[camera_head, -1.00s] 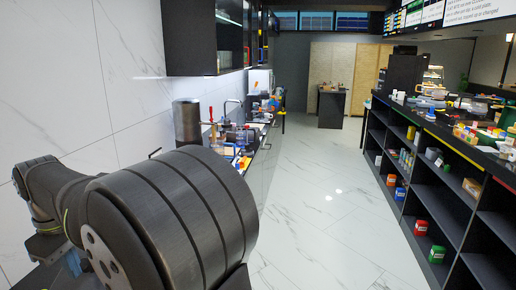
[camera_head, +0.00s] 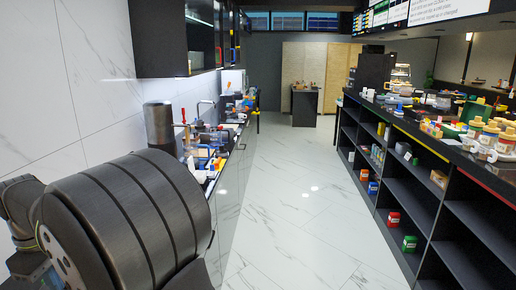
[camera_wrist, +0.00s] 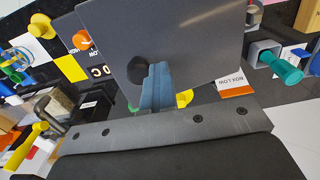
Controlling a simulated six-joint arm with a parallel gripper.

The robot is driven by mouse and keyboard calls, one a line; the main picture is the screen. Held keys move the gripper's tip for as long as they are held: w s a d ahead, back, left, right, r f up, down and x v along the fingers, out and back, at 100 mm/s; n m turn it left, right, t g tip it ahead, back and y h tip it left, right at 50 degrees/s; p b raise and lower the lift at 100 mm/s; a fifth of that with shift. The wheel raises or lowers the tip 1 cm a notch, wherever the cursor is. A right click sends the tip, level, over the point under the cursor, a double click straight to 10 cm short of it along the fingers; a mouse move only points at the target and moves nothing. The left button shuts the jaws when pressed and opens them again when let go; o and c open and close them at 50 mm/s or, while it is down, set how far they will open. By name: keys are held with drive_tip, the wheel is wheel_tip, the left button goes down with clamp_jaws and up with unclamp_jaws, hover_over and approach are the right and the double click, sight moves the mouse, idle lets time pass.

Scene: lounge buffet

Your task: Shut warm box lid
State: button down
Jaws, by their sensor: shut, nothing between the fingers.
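A large flat dark-grey panel (camera_wrist: 205,45) fills the upper middle of the wrist view. It may be the warm box lid, but I cannot read a name on it. My gripper (camera_wrist: 156,72) is shut and empty, its bluish fingers in front of the panel's lower part. Whether they touch it I cannot tell. A dark round spot shows on the panel beside the fingertips. The box body cannot be made out for certain. In the head view my gripper does not show, and no warm box can be identified.
In the wrist view, a teal cylinder (camera_wrist: 281,66) and a "BOX:LOW" label (camera_wrist: 236,86) are right of the panel. Coloured items crowd the left. In the head view, a cluttered counter (camera_head: 228,150) runs left, dark shelving (camera_head: 425,190) stands right, and clear floor (camera_head: 300,200) lies between.

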drive_tip(key=shift+w+f, duration=0.5)
drive_tip(key=shift+w, duration=0.3)
drive_tip(key=shift+w+f, duration=0.35)
drive_tip(key=shift+f, duration=0.5)
drive_tip(key=shift+s+a+r, duration=0.1)
drive_tip(key=shift+r, duration=2.2)
drive_tip(key=shift+s+a+r, duration=0.1)
drive_tip(key=shift+r, duration=2.2)
drive_tip(key=shift+w+d+f, duration=0.2)
drive_tip(key=shift+d, duration=0.05)
drive_tip(key=shift+s+f, duration=0.1)
drive_tip(key=shift+f, duration=0.15)
wheel_tip(320, 180, down, 8)
drive_tip(key=shift+f, duration=0.2)
